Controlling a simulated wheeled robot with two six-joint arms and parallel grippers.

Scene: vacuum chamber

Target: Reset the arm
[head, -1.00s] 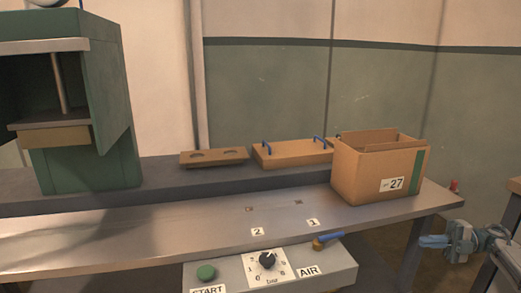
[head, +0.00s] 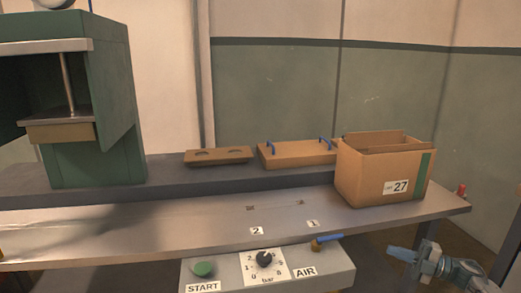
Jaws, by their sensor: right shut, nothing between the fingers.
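My right gripper (head: 403,254) shows at the lower right in the head view, past the right part of the bench's front edge. Its fingers are closed with nothing between them, and it points to the left. It is apart from the bench and the control box. My right arm runs off toward the bottom right corner. My left gripper is not in view.
A metal bench (head: 150,229) bears an open cardboard box (head: 375,181) marked 27. Behind are a blue-handled wooden block (head: 296,155) and a wooden plate (head: 218,156). A green press (head: 95,165) stands left. A control box (head: 225,273) has a green button (head: 204,269), dial and blue-handled valve (head: 327,239).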

